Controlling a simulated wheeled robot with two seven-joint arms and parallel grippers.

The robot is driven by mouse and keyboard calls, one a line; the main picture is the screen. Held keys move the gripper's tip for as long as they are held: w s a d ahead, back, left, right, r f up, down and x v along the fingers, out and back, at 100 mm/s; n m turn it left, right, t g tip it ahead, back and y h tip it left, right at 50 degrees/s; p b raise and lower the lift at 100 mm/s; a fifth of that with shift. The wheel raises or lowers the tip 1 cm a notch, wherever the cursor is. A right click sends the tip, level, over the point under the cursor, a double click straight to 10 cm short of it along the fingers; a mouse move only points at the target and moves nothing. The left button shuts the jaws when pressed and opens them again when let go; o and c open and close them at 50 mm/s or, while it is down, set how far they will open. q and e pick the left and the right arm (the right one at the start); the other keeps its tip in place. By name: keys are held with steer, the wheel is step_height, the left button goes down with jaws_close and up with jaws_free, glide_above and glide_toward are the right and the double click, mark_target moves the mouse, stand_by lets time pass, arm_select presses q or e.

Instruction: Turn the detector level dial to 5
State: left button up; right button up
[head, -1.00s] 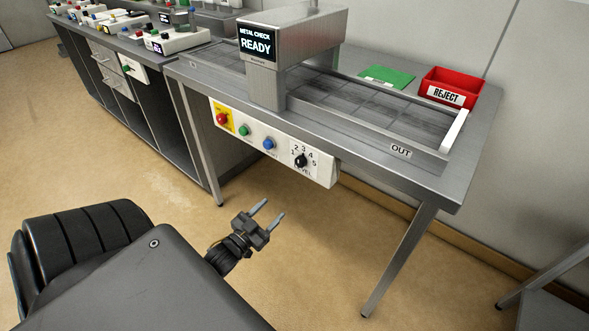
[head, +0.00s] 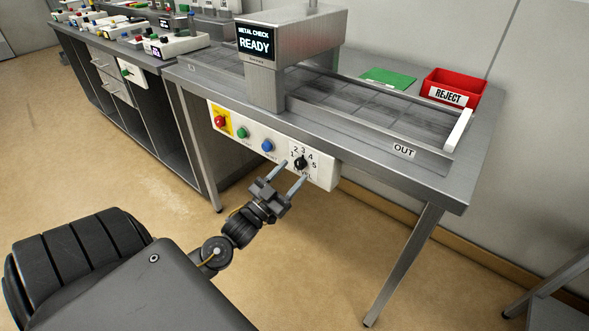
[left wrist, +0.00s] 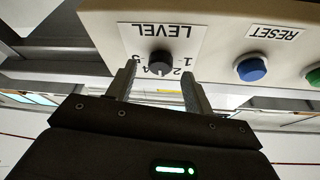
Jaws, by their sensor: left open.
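The detector level dial (head: 301,163) is a small black knob on the white control panel under the metal-check table, ringed by numbers 1 to 5. The left wrist view shows the dial (left wrist: 160,62) upside down, with LEVEL printed beside it; its exact setting is too small to tell for sure. My left gripper (head: 289,175) is open and empty, just in front of and slightly below the dial. In the left wrist view the fingertips (left wrist: 157,73) lie to either side of the dial, apparently short of it. My right gripper is not in view.
On the same panel are a blue reset button (head: 267,145), a green button (head: 243,132) and a red button (head: 220,121) on yellow. Above are the detector screen reading READY (head: 255,44), a green sheet (head: 389,77) and a red REJECT bin (head: 452,89). Floor before the table is clear.

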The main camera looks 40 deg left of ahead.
arm_select(q)
steer(key=shift+x, duration=1.05)
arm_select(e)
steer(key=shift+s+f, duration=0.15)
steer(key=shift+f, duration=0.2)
arm_select(q)
steer(key=c, duration=1)
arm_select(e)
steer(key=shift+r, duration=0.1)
